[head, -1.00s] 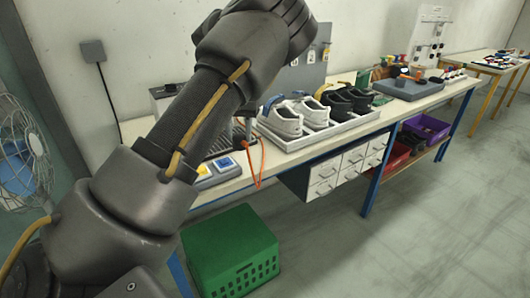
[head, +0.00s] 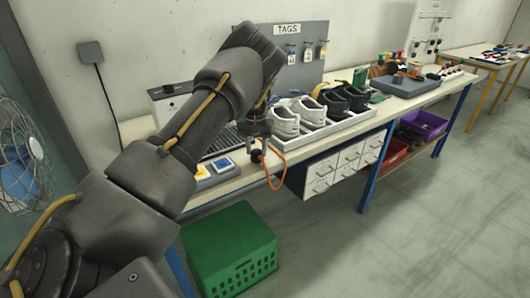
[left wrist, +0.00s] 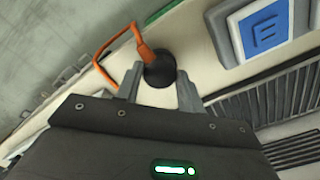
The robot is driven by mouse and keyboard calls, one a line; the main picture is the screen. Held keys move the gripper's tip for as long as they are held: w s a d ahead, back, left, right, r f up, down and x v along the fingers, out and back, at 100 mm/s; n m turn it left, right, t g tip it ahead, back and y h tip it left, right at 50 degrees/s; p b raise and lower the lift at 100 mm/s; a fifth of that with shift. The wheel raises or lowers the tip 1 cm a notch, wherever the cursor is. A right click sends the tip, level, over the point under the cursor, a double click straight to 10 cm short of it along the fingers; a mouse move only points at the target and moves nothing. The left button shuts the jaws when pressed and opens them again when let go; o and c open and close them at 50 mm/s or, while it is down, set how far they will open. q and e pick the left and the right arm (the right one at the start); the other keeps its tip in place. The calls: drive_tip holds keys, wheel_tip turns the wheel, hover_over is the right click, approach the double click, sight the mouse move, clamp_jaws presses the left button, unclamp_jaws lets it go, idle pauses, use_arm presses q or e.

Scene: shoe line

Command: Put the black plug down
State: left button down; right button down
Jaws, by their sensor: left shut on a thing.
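I cannot tell whether the plug touches the bench top. My right gripper is not in view.
A white tray (head: 318,135) with white and black shoes lies to the right. White drawers (head: 320,178) hang below the bench. A green crate (head: 228,248) is on the floor.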

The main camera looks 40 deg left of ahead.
use_arm(q)
drive_tip(key=shift+a+f, duration=0.15)
drive_tip(key=shift+f, duration=0.05)
drive_tip(key=shift+s+r, duration=0.1)
drive_tip(key=shift+s, duration=0.05)
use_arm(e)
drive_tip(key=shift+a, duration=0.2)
use_arm(q)
drive_tip(key=shift+f, duration=0.65)
drive_tip(key=c, duration=1.2)
unclamp_jaws()
drive_tip(key=o, duration=0.3)
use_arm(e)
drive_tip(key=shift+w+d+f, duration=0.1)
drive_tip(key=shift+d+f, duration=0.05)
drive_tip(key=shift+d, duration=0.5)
